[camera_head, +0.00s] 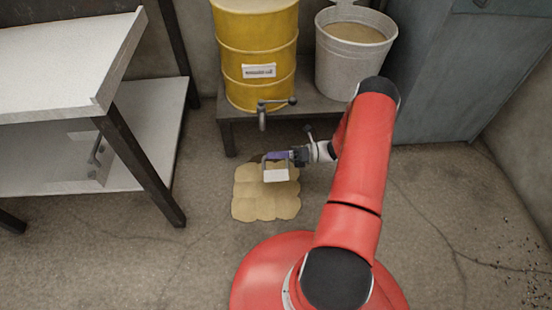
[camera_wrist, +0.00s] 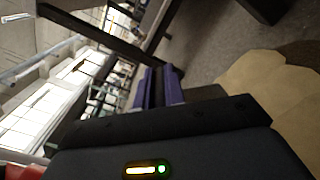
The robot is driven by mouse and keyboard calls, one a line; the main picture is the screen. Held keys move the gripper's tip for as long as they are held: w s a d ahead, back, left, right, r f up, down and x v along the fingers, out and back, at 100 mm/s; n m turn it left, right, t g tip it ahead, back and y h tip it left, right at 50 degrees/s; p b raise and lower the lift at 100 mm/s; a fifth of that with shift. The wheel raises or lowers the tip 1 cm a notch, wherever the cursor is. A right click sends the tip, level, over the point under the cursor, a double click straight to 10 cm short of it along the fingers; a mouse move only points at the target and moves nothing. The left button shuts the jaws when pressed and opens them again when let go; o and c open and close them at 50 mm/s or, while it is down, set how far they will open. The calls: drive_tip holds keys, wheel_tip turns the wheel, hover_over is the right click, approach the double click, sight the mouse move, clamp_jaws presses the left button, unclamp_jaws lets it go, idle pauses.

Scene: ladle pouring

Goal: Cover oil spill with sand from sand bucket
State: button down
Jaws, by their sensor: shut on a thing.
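The sand bucket (camera_head: 328,72) is a pale metal pail with tan sand in it, on the low stand at the back. A tan sand patch (camera_head: 265,205) lies on the floor in front of the stand. A dark piece of the oil spill (camera_head: 256,158) shows at its far edge, and dark floor beside the sand also shows in the wrist view (camera_wrist: 304,51). My gripper (camera_head: 277,156), with purple fingers, is low over the far part of the sand and shut on a pale scoop (camera_head: 276,176). The scoop looks tilted; its contents cannot be told. The sand also shows in the wrist view (camera_wrist: 262,90).
A yellow barrel (camera_head: 256,35) with a tap (camera_head: 263,119) stands on the low stand (camera_head: 310,107), close behind my gripper. A white-topped table (camera_head: 60,60) with a lower shelf is on the left. A grey cabinet (camera_head: 455,80) is at the right. The floor at front left is clear.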

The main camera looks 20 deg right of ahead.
drive_tip(key=shift+s+a+f+n, duration=0.15)
drive_tip(key=shift+s+a+n, duration=0.1)
drive_tip(key=shift+s+n, duration=0.45)
drive_tip(key=shift+s+a+f+n, duration=0.1)
drive_tip(key=shift+s+a+n, duration=0.1)
drive_tip(key=shift+s+n, duration=0.45)
drive_tip(key=s+a+r+n+p, duration=0.1)
drive_tip(key=s+a+n+p, duration=0.2)
drive_tip(key=s, duration=0.9)
drive_tip(key=shift+s+a+r+n, duration=0.2)
drive_tip(key=shift+a+n, duration=0.3)
drive_tip(key=shift+n, duration=0.35)
